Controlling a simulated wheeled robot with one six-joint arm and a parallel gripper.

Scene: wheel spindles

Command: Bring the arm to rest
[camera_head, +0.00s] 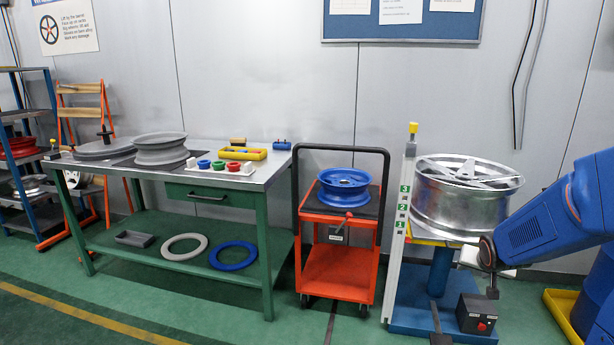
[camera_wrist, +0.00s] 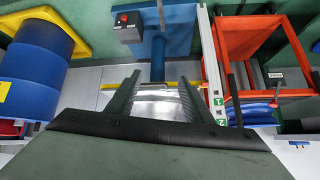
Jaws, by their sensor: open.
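My arm (camera_head: 545,220) reaches in from the right in the head view, blue with a dark end. My gripper (camera_wrist: 157,88) shows in the wrist view with its two dark fingers spread apart and nothing held between them. A silver spoked wheel (camera_head: 445,205) lies flat on top of the blue stand at the right. My arm's end is in front of the wheel's lower right side in the head view. The silver wheel also shows beyond and between the fingers in the wrist view (camera_wrist: 158,106). Whether the gripper touches anything there cannot be told.
The stand's blue base (camera_head: 410,318) carries a control box (camera_head: 476,314) with a red button. A white numbered post (camera_head: 400,225) stands left of the wheel. An orange cart (camera_head: 338,272) holds a blue wheel (camera_head: 343,187). A green workbench (camera_head: 225,195) is farther left. Open floor lies in front.

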